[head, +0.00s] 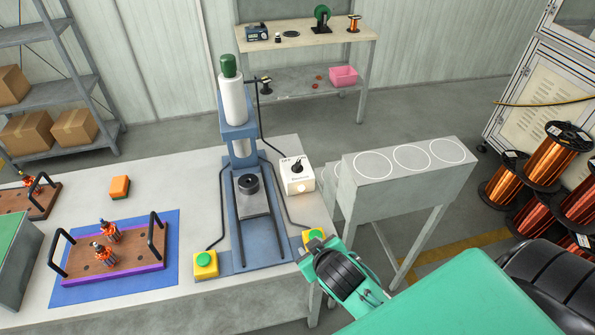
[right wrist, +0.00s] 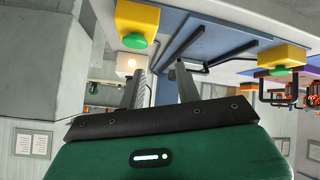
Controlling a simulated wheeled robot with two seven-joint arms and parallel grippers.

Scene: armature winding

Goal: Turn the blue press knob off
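The blue press (head: 262,232) stands on the table, with a white cylinder and green cap on top. To its right is a white control box (head: 299,181) with a black knob (head: 297,166) on top and an OFF label; its exact setting is too small to read. My right gripper (head: 306,250) is in front of the box, near the table's right edge, partly hidden by my wrist. In the right wrist view its two fingers (right wrist: 161,72) are apart with nothing between them. A white box with a glowing spot (right wrist: 127,64) shows beyond them there. My left gripper is not seen.
Yellow boxes with green buttons flank the press: the left one (head: 205,265) is clear, the right one (head: 312,237) sits beside my gripper. A purple-edged tray (head: 120,274) with armatures lies on a blue mat. A grey stand (head: 400,190) is to the right.

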